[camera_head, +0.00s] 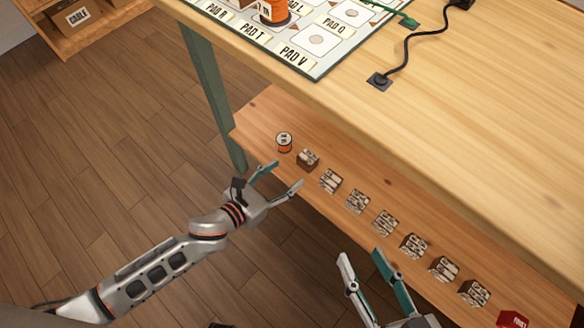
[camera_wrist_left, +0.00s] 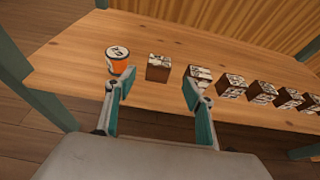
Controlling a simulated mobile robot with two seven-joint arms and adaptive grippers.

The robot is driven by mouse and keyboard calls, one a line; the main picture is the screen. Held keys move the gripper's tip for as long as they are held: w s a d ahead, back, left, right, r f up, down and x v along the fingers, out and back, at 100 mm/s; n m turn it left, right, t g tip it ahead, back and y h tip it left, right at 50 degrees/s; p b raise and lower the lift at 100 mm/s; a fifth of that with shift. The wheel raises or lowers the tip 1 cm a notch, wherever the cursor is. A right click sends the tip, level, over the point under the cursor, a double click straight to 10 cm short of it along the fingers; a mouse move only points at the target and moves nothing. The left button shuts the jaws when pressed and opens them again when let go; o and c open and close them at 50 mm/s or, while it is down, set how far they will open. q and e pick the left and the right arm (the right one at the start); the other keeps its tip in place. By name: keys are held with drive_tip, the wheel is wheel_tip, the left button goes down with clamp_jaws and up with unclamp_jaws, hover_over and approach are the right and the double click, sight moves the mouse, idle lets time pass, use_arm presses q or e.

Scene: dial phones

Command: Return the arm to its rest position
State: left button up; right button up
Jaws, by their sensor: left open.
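My left gripper (camera_head: 283,178) is open and empty, in front of the left end of the lower shelf. It also shows in the left wrist view (camera_wrist_left: 158,90), its fingers apart. Between and beyond the fingertips stand a small orange and white can (camera_head: 284,141) and a brown labelled box (camera_head: 307,159). The can (camera_wrist_left: 118,58) and the box (camera_wrist_left: 158,68) also show in the left wrist view. My right gripper (camera_head: 366,262) is open and empty at the bottom of the head view, in front of the shelf.
The lower shelf (camera_head: 262,122) carries a row of several boxes and a red item (camera_head: 512,319). The workbench top (camera_head: 480,120) overhangs it, with a pad board (camera_head: 318,68) and a black cable (camera_head: 410,45). A green table leg (camera_head: 215,90) stands left. The wooden floor (camera_head: 110,150) is clear.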

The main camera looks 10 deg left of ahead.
use_arm(q)
drive_tip(key=shift+s+a+r, duration=0.1)
drive_tip(key=shift+s+a, duration=0.1)
drive_tip(key=shift+s, duration=0.1)
use_arm(e)
drive_tip(key=shift+d, duration=0.3)
drive_tip(key=shift+a, duration=0.1)
